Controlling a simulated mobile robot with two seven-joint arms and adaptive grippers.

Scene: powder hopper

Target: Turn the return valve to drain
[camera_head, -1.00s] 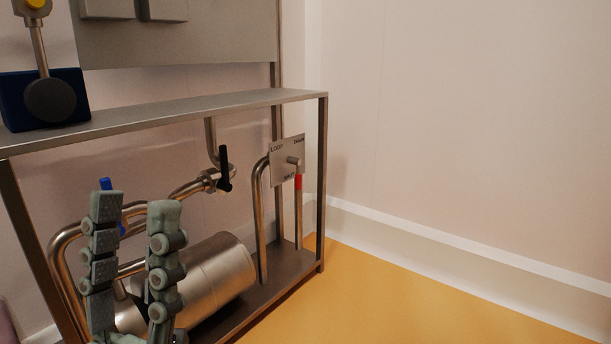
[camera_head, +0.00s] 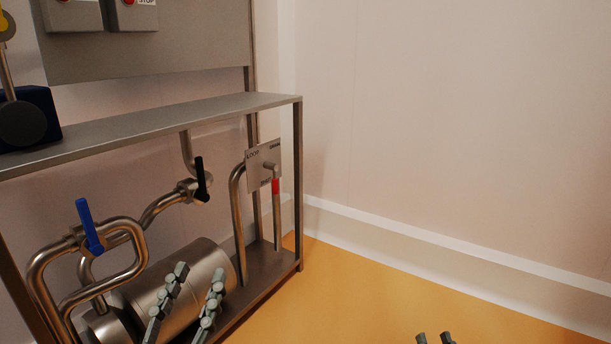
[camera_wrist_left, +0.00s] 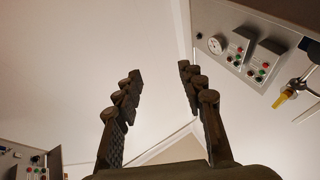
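The return valve's plate (camera_head: 259,166) is at the right end of the frame in the head view, with small labels; LOOP is readable at its upper left. I cannot tell for sure which way the valve points. My left gripper (camera_head: 199,271) is open and empty, lower left of the plate, in front of the steel cylinder and apart from the valve. Its open fingers also show in the left wrist view (camera_wrist_left: 160,72). My right gripper (camera_head: 434,338) shows only spread fingertips at the bottom edge.
A blue-handled valve (camera_head: 90,227) and a black-handled valve (camera_head: 201,180) sit on pipes to the left. A steel cylinder (camera_head: 190,285) lies on the lower shelf. The shelf top (camera_head: 150,120) is above the pipes. Yellow floor (camera_head: 360,290) to the right is clear.

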